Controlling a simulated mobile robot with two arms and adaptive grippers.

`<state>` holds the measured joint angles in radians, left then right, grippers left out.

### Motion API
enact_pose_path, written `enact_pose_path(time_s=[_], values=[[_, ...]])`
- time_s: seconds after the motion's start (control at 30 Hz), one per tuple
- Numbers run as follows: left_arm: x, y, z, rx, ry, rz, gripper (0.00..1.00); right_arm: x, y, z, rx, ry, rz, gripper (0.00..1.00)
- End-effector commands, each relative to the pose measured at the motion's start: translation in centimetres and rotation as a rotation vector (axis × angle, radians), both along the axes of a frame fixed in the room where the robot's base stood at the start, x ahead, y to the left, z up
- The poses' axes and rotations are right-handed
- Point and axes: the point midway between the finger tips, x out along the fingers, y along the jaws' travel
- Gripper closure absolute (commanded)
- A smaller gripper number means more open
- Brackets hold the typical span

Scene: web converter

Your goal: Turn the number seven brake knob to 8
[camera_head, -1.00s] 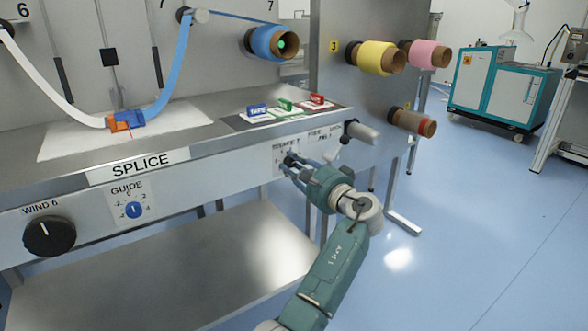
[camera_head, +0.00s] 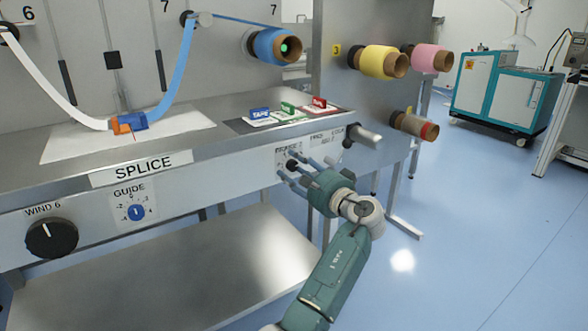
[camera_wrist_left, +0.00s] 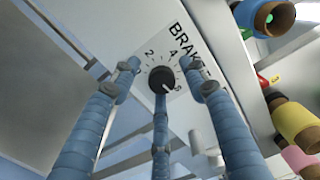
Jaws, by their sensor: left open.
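A pale mark on the knob points toward the lower right, near a numeral that looks like 8. In the head view the knob (camera_head: 292,165) is small on the front panel. My left gripper (camera_wrist_left: 160,74) is open, its blue fingers spread around the knob with gaps at the two upper tips. Whether the lower finger touches it I cannot tell. In the head view the left gripper (camera_head: 297,167) faces the panel.
The black "WIND 6" knob (camera_head: 51,238) and the blue guide knob (camera_head: 136,212) sit left on the same panel. A grey cylinder (camera_head: 362,136) juts out at the panel's right end. Tape holders (camera_head: 289,112) lie on the table above. Floor right of my arm is clear.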

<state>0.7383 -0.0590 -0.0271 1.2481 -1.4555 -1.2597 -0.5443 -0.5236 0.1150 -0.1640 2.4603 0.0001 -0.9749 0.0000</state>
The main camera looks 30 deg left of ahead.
Motion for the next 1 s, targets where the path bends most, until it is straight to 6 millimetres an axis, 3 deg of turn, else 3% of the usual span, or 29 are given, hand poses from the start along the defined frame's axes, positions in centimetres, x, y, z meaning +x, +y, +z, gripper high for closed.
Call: enact_pose_path(time_s=[0.17,0.6,1.0], values=[[-0.6,-1.9,-0.1,0.0,0.0,-0.004,0.56,0.0,0.0,0.0,0.001,0.0,0.001,0.56],[-4.0,-9.6,-0.1,-0.001,0.0,0.001,0.56,0.0,0.0,0.0,0.0,0.0,0.0,0.56],[-4.6,-10.9,0.0,0.0,0.0,0.003,0.56,0.0,0.0,0.0,0.0,0.0,0.0,0.56]])
